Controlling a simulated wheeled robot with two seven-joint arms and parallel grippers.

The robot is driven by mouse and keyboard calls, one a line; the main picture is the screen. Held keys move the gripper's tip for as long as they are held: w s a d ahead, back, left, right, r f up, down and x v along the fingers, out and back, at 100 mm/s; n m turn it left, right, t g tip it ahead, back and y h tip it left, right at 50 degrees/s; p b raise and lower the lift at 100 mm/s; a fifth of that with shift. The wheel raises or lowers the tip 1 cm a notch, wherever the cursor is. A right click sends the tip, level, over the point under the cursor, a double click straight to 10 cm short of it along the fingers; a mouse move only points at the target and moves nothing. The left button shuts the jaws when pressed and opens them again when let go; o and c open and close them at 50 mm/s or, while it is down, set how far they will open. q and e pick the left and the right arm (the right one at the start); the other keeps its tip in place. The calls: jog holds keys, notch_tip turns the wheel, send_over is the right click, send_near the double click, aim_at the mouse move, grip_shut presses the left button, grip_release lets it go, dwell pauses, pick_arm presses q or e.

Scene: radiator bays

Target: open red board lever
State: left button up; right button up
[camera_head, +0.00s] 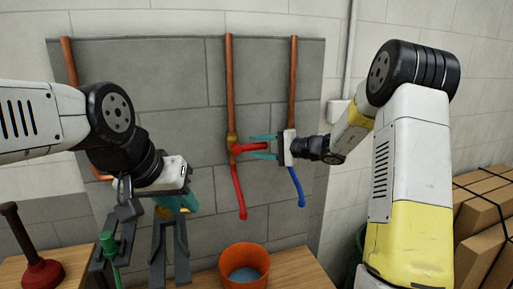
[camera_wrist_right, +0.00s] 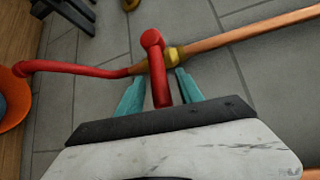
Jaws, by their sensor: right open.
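The red board lever (camera_head: 252,147) sticks out to the right from a brass valve (camera_head: 232,141) on a copper pipe, with a red hose (camera_head: 238,190) below. My right gripper (camera_head: 259,146) is open, its teal fingers above and below the lever. The right wrist view shows the lever (camera_wrist_right: 160,85) between the two fingers (camera_wrist_right: 161,80), with gaps on both sides. My left gripper (camera_head: 177,203) hangs lower left, near grey upright brackets; its teal fingers are partly hidden, so its opening is unclear.
An orange bucket (camera_head: 243,274) stands below the red hose. A blue hose (camera_head: 296,186) hangs right of the lever, partly behind my right gripper. A plunger (camera_head: 40,272) stands on the wooden table at left. Cardboard boxes (camera_head: 487,222) are stacked at right.

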jog(key=shift+w+a, duration=0.15)
jog(key=shift+a, duration=0.15)
grip_shut()
dwell(1.3)
